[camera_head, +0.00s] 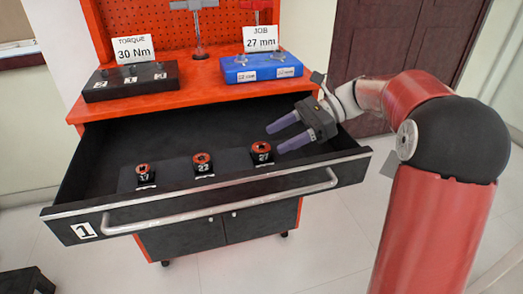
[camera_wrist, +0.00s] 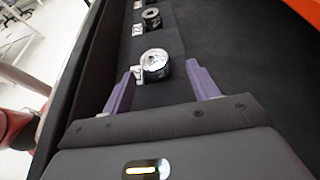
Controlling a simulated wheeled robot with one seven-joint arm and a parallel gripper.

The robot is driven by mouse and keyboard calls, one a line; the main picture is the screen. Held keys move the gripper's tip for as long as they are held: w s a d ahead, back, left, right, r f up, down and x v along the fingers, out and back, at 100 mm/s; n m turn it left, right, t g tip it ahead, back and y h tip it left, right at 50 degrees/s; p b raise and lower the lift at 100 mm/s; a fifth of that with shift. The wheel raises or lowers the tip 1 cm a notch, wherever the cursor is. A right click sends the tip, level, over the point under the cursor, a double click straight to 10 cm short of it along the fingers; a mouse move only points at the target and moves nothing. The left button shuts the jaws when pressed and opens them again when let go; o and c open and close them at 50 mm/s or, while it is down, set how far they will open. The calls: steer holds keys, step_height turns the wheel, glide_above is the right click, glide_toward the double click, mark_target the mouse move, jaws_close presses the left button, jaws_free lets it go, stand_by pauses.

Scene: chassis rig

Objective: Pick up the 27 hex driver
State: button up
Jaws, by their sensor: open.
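The 27 hex driver (camera_head: 262,148) stands in the open drawer, a short black piece with a red ring on top and a "27" label in front. It is the rightmost of a row in the drawer. My gripper (camera_head: 281,136) is open above the drawer, just right of the 27 driver in the head view. In the wrist view my gripper (camera_wrist: 158,78) has its purple fingers spread, and a round silver-topped driver (camera_wrist: 155,64) lies between and slightly beyond the fingertips. Its label is too blurred to read there. Nothing is held.
The 22 driver (camera_head: 203,160) and 17 driver (camera_head: 143,172) stand to the left in the drawer (camera_head: 240,188). The drawer's walls and front handle surround them. A black case (camera_head: 130,82) and a blue case (camera_head: 260,68) sit on the orange top. The drawer's back is clear.

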mark_target(268, 146)
steer(key=x, duration=0.5)
steer(key=shift+s+a+f+b, duration=0.2)
steer(key=shift+s+b, duration=0.1)
steer(key=shift+s, duration=0.15)
steer(key=shift+d, duration=0.1)
steer(key=c, duration=1.1)
steer(key=shift+r, duration=0.1)
